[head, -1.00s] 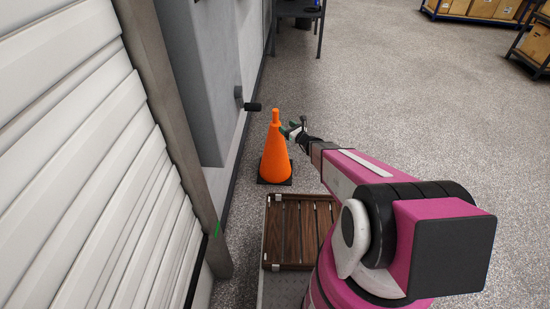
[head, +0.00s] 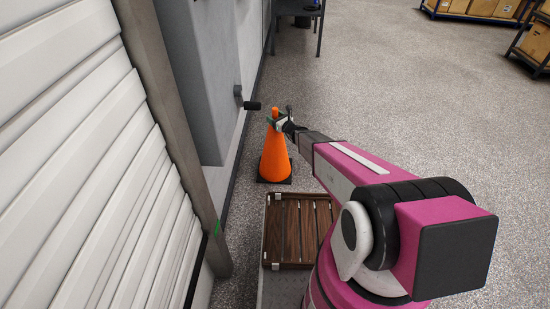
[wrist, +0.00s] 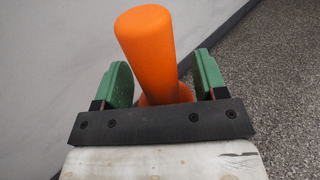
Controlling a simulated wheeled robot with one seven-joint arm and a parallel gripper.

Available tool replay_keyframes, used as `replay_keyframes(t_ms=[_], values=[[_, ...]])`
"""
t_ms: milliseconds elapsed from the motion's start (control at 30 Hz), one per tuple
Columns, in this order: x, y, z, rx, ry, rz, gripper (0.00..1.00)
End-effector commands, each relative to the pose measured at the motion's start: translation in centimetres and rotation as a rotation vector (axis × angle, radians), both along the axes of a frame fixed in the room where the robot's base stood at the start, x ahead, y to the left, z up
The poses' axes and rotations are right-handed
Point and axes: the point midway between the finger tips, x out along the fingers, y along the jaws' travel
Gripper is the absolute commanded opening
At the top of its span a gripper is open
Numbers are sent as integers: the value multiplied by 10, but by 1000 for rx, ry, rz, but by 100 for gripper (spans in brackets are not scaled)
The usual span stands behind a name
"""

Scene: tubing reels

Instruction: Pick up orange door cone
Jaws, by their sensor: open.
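The orange door cone (head: 274,160) stands upright on the floor on its dark square base, close to the wall. My gripper (head: 277,119) is at the cone's narrow top in the head view. In the wrist view, the cone's top post (wrist: 147,48) rises between the two green fingers of my gripper (wrist: 162,84). The fingers are open, one on each side of the post, with a gap visible on both sides. The cone's lower part is mostly hidden behind the gripper's dark bar in the wrist view.
A wooden slatted tray (head: 301,266) lies in front of the cone. A shutter (head: 80,150) lines the left. The floor (head: 420,120) to the right is clear.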

Motion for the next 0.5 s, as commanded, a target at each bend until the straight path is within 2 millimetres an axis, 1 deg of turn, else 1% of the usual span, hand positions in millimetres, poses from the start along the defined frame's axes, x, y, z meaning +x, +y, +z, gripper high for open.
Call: replay_keyframes(t_ms=[67,100,167,200,267,500], values=[[0,0,0,0,0,0,65],[-1,0,0,0,0,0,52],[-1,0,0,0,0,0,33],[-1,0,0,0,0,0,20],[-1,0,0,0,0,0,0],[-1,0,1,2,-2,1,0]])
